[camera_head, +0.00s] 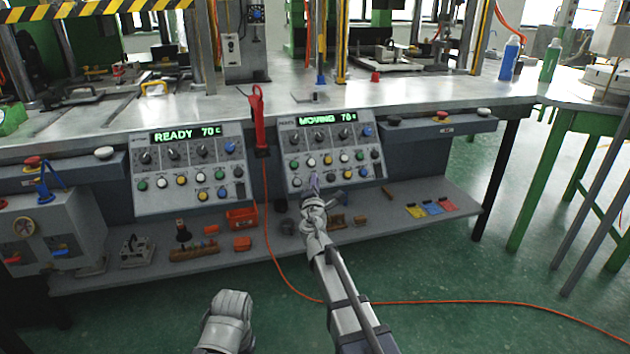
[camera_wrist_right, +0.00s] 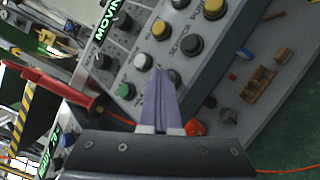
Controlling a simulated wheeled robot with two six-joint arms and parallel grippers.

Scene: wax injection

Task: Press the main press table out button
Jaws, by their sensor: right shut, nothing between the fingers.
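The right control panel (camera_head: 328,150) shows "MOVING 70 c" and has rows of black knobs and coloured buttons. Which one is the table out button cannot be read. My right gripper (camera_head: 315,181) is shut and empty, its purple-grey fingers pointing at the panel's lower button rows. In the right wrist view the fingertips (camera_wrist_right: 160,73) lie over the panel close to a white button (camera_wrist_right: 143,62) and a dark button (camera_wrist_right: 175,77); contact cannot be told. A green button (camera_wrist_right: 126,91) is to their left. My left gripper's jaws are not in view.
The left control panel (camera_head: 188,166) reads "READY 70 c". A red-handled tool (camera_head: 258,118) on an orange cable hangs between the panels. Open green floor lies in front.

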